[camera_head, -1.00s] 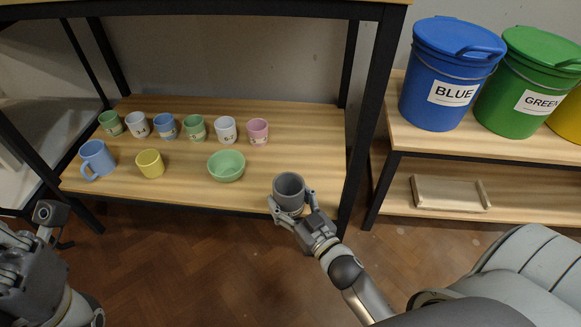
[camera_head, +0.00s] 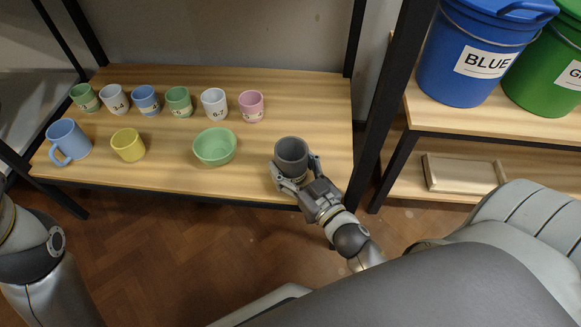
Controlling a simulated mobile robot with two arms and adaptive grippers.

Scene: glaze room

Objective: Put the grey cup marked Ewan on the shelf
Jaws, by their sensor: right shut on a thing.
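The grey cup (camera_head: 291,155) is upright between the fingers of my right gripper (camera_head: 292,178), which is shut on it. The cup is at the front right part of the wooden shelf (camera_head: 250,182), over or at its front edge; I cannot tell whether its base touches the board. No name can be read on the cup from here. My left arm shows at the lower left, but its gripper is out of the picture.
A green bowl (camera_head: 215,148) is left of the grey cup, then a yellow cup (camera_head: 128,146) and a blue mug (camera_head: 69,142). Several small cups, including a pink one (camera_head: 251,106), line the back. A black post (camera_head: 385,110) stands close on the right. A blue bucket (camera_head: 470,75) is beyond it.

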